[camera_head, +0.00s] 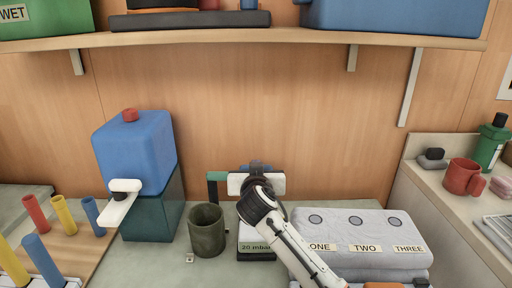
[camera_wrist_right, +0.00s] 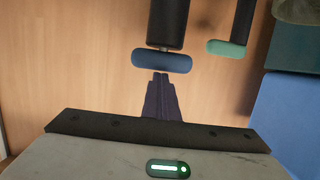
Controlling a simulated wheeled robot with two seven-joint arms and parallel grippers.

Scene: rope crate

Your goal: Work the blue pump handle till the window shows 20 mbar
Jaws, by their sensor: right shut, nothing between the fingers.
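The pump's display window (camera_head: 256,247) reads 20 mbar in the head view. The blue pump handle (camera_wrist_right: 162,61) is a rounded bar on a dark cylinder in the right wrist view. In the head view only a bit of blue shows above my gripper, which hides most of the pump. My right gripper (camera_wrist_right: 160,76) is shut and empty, its fingertips close to the blue handle; I cannot tell whether they touch it. A green handle (camera_wrist_right: 226,48) is beside the blue one and also shows in the head view (camera_head: 217,178). My left gripper is not in view.
A blue tank (camera_head: 134,150) with a white lever stands left of the pump. A dark mug (camera_head: 206,230) is close by the pump. A grey block labelled ONE, TWO, THREE (camera_head: 362,225) is at right, under my arm. A shelf (camera_head: 290,39) runs above.

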